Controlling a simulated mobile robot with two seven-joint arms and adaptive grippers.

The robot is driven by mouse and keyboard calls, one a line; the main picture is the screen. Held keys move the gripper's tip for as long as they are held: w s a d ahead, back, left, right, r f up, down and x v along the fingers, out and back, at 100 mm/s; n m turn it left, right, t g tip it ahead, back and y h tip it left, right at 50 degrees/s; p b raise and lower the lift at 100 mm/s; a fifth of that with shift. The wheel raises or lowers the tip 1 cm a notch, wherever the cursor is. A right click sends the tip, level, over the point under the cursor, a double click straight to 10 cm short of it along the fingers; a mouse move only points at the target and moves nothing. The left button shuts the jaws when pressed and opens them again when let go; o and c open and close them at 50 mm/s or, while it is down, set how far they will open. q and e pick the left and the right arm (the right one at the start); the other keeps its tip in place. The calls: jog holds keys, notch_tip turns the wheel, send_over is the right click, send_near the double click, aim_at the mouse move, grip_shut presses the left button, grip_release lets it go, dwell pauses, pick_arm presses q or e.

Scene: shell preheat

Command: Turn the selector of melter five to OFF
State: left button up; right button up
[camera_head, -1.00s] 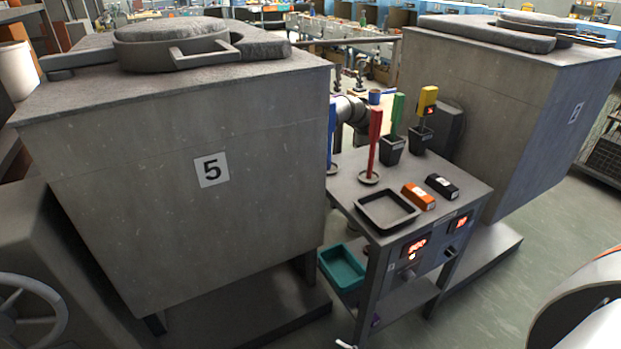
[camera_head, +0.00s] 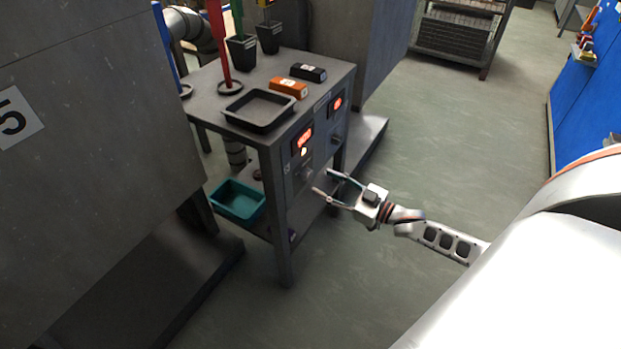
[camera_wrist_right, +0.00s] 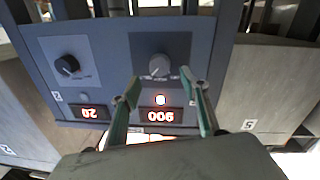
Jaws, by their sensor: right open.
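Melter five is the big grey block at the left in the head view, with a 5 plate (camera_head: 15,118). The control stand beside it has a panel with a lit red display (camera_head: 303,139). That display reads 900, upside down, in the right wrist view (camera_wrist_right: 160,116). The selector (camera_wrist_right: 160,66) is a dark round knob above it there; its pointer is hard to read. My right gripper (camera_head: 323,181) is open in front of this panel. In the right wrist view its fingertips (camera_wrist_right: 160,77) lie either side of the knob's line, with no clear contact. My left gripper is not in view.
A second knob (camera_wrist_right: 67,65) and a display reading 20 (camera_wrist_right: 90,112) sit on the neighbouring panel. The stand top holds a black tray (camera_head: 259,109), an orange block (camera_head: 288,87) and a black block (camera_head: 309,72). A teal bin (camera_head: 238,202) is below. Floor at the right is clear.

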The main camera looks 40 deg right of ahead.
aim_at(310, 177)
jog(key=shift+b+x, duration=0.4)
jog(key=shift+x, duration=2.3)
jog(key=shift+c, duration=0.5)
jog(key=shift+f, duration=0.1)
jog(key=c, duration=1)
